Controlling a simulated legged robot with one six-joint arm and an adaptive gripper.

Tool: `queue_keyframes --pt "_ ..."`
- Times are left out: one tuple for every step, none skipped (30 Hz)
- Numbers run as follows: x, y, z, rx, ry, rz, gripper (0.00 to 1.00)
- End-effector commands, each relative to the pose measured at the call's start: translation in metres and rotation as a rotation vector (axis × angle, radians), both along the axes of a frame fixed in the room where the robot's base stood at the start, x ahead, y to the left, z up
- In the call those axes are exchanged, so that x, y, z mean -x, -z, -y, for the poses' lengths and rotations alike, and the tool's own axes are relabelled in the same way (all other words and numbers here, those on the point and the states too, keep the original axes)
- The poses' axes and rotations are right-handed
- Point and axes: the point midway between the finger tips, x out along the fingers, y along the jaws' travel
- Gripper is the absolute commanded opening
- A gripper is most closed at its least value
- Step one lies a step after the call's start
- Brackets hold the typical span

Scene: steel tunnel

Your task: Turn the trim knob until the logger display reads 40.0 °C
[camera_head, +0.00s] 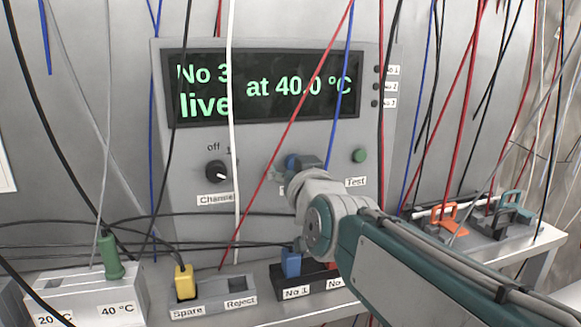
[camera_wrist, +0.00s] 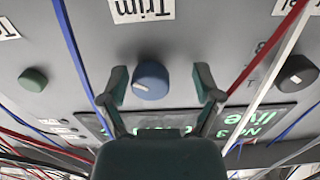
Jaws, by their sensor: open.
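The logger display (camera_head: 262,88) reads "No 3 live at 40.0 °C" in green on black, with cables crossing in front of it. The blue trim knob (camera_wrist: 151,80) has a white pointer line and shows in the wrist view below an upside-down "Trim" label (camera_wrist: 143,9). My gripper (camera_wrist: 161,84) is open, with one finger on each side of the knob and gaps visible between fingers and knob. In the head view the knob (camera_head: 291,160) is mostly hidden behind my wrist.
The black channel knob (camera_head: 216,172) is left of my wrist; the green Test button (camera_head: 359,155) is right. Loose cables hang across the panel. Below stand a 20 °C/40 °C block (camera_head: 88,296), a Spare/Reject holder (camera_head: 236,290) and a numbered socket strip (camera_head: 268,278).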

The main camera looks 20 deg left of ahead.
Motion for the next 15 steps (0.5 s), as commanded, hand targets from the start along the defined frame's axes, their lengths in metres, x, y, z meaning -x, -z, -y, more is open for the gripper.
queue_keyframes --pt "-0.0021 -0.0014 0.0 -0.002 0.001 0.001 0.82" --pt "-0.0028 -0.0019 -0.0002 -0.003 0.002 0.002 0.82" --pt "-0.0034 -0.0023 -0.0003 -0.003 0.002 0.002 0.82" --pt "-0.0037 -0.0024 -0.0006 -0.003 0.002 0.002 0.82" --pt "-0.004 -0.0023 -0.0008 -0.003 0.002 0.002 0.82" --pt "-0.0042 -0.002 -0.0014 -0.003 0.002 0.002 0.82" --pt "-0.0043 -0.0017 -0.0019 -0.003 0.002 0.002 0.82" --pt "-0.0045 -0.0014 -0.0026 -0.003 0.001 0.002 0.82" --pt "-0.0047 -0.0008 -0.0036 -0.001 0.001 0.002 0.82" --pt "-0.0049 -0.0003 -0.0045 0.0 0.0 0.001 0.82" --pt "-0.005 0.0001 -0.0049 0.001 0.0 0.002 0.78" --pt "-0.005 0.0003 -0.005 0.001 0.0 0.002 0.6" --pt "-0.005 0.0003 -0.0051 0.001 0.0 0.002 0.46" --pt "-0.005 0.0003 -0.0051 0.001 0.0 0.002 0.33" --pt "-0.005 0.0003 -0.005 0.001 0.0 0.002 0.15"
